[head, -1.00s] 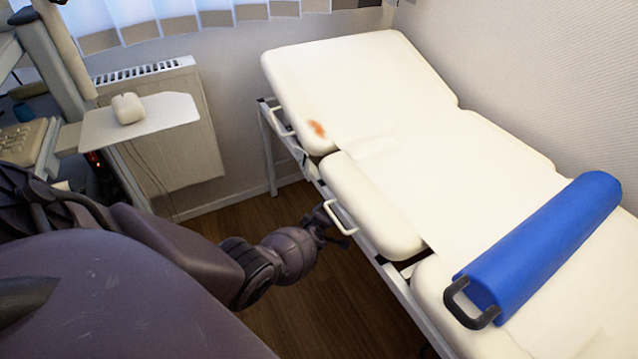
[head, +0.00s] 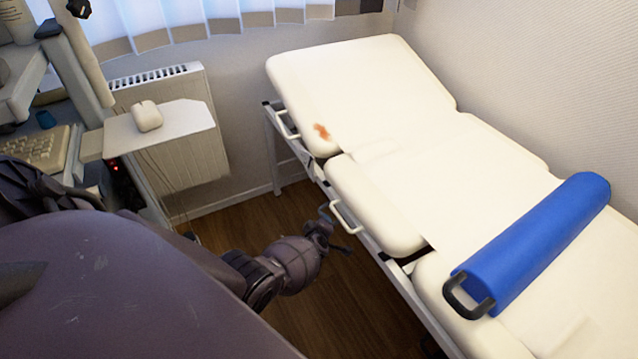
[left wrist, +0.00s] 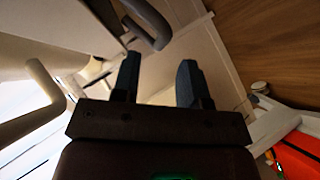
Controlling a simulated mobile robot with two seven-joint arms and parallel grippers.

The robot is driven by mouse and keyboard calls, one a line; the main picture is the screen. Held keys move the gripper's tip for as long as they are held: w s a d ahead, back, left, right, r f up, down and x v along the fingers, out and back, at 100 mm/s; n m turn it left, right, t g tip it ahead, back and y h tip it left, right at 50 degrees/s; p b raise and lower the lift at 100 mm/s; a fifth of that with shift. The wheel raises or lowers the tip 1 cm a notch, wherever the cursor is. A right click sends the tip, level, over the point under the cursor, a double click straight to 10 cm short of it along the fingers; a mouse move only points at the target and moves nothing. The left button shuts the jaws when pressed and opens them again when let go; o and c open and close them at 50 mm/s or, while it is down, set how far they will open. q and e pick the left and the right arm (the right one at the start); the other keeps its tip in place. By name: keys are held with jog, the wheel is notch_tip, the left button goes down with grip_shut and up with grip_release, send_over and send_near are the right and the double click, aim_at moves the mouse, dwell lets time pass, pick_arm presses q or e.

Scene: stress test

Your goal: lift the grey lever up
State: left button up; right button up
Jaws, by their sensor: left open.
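A dark grey curved bar, which looks like the grey lever (left wrist: 150,22), shows at the top of the left wrist view, under the couch. It lies just beyond my left gripper (left wrist: 158,76), whose two fingers are apart with nothing between them. In the head view my left gripper (head: 325,232) is low beside the couch's near side, close to a white side handle (head: 346,217). I cannot clearly separate the lever from the dark fingers there. A pale curved handle (left wrist: 35,105) shows at the left of the wrist view. My right gripper is not in view.
The treatment couch (head: 440,165) fills the right, with a blue bolster (head: 535,245) on it. Bare wooden floor (head: 335,320) lies between my arm and the couch.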

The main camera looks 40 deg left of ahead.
pick_arm(q)
jog(key=p+v, duration=0.2)
jog(key=v, duration=0.3)
jog(key=shift+f+p, duration=0.1)
jog(key=shift+p, duration=0.2)
jog(key=shift+s, duration=0.1)
